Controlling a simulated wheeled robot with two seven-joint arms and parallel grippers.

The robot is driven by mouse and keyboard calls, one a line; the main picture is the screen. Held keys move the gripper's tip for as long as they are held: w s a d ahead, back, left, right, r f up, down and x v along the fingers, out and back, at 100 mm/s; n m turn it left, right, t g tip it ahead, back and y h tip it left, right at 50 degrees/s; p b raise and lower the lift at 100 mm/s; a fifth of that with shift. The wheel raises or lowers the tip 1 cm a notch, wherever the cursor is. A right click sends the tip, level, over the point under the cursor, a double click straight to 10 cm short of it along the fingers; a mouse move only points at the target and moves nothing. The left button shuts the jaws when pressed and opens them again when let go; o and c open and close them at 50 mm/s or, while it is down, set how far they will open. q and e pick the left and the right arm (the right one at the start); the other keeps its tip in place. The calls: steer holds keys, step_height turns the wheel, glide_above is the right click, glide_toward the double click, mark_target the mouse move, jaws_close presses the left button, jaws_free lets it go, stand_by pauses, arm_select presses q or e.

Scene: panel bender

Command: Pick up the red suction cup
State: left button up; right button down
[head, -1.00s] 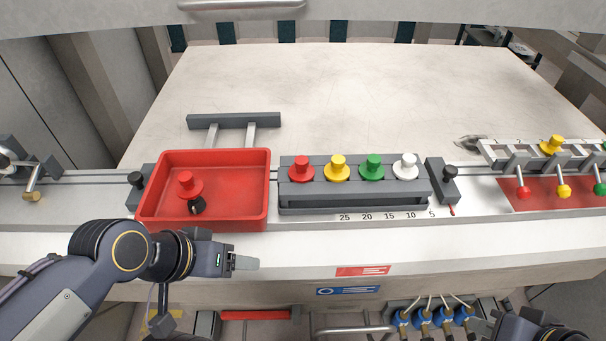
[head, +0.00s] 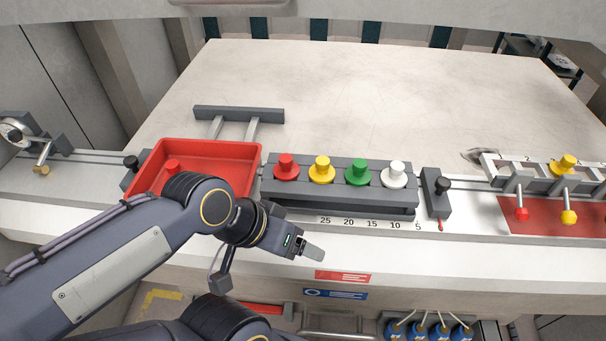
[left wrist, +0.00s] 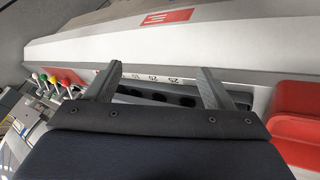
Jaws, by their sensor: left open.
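A red suction cup (head: 286,168) stands in the left slot of the grey rack (head: 345,205). My right gripper is not in view.
Yellow (head: 321,170), green (head: 358,173) and white (head: 397,175) cups stand beside the red one in the rack. A grey clamp block (head: 437,195) is to the right. The large pale table (head: 380,100) behind is clear.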

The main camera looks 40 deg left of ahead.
arm_select(q)
steer(key=a, duration=0.1)
step_height(320, 180, up, 8)
steer(key=m+g+y+b, duration=0.4)
steer(key=m+g, duration=0.1)
steer(key=m, duration=1.2)
glide_above(286, 157)
steer(key=shift+s+a+r, duration=0.15)
steer(key=shift+s+a, duration=0.1)
steer(key=shift+a, duration=0.15)
steer(key=shift+f, duration=0.25)
steer(key=f, duration=0.7)
steer(key=shift+w+d, duration=0.2)
steer(key=shift+d, duration=0.2)
steer(key=c, duration=1.1)
